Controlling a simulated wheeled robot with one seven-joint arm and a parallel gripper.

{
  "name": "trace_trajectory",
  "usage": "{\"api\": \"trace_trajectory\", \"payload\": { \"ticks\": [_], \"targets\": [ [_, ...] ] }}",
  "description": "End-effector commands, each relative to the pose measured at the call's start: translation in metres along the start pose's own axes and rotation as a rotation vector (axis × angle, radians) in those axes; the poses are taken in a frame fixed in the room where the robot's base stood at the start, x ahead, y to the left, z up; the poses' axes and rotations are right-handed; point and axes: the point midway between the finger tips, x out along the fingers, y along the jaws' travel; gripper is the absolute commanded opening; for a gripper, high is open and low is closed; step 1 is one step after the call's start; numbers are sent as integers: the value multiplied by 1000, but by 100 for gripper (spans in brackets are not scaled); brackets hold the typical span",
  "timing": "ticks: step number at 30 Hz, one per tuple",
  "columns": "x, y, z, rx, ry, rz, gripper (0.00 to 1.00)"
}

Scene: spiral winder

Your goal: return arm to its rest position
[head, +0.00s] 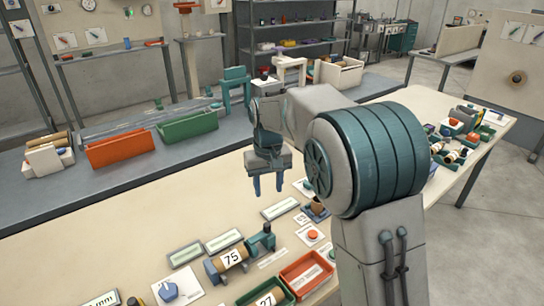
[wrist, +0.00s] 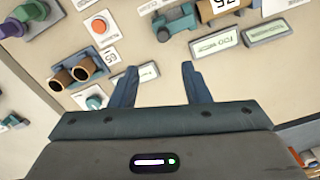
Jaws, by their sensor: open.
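My gripper (head: 267,184) hangs over the middle of the cream table (head: 150,232) in the head view, with its two blue fingers pointing down. In the wrist view the fingers of my gripper (wrist: 158,82) are spread apart with nothing between them. They sit above the table near a small label plate (wrist: 148,72). My arm comes in from the right and its large teal joint hides part of the table behind it.
A winder with a roll marked 75 (head: 232,258), a red tray (head: 306,274) and a green tray (head: 267,297) stand near the front. Orange (head: 120,148) and green bins (head: 187,126) stand on the grey bench behind. The table's left part is largely bare.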

Motion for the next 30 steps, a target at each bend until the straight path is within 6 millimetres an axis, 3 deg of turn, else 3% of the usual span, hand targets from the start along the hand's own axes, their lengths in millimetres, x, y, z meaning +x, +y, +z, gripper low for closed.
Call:
{"api": "trace_trajectory", "payload": {
  "ticks": [4,8,13,19,24,30],
  "targets": [
    [-6,7,8,13,9,-3,43],
    [-21,25,36,52,35,-11,43],
    [-41,53,93,120,86,-17,43],
    [-50,74,165,198,147,-12,43],
    [-45,82,225,260,198,4,43],
    [-29,83,280,319,242,31,43]
  ]
}}
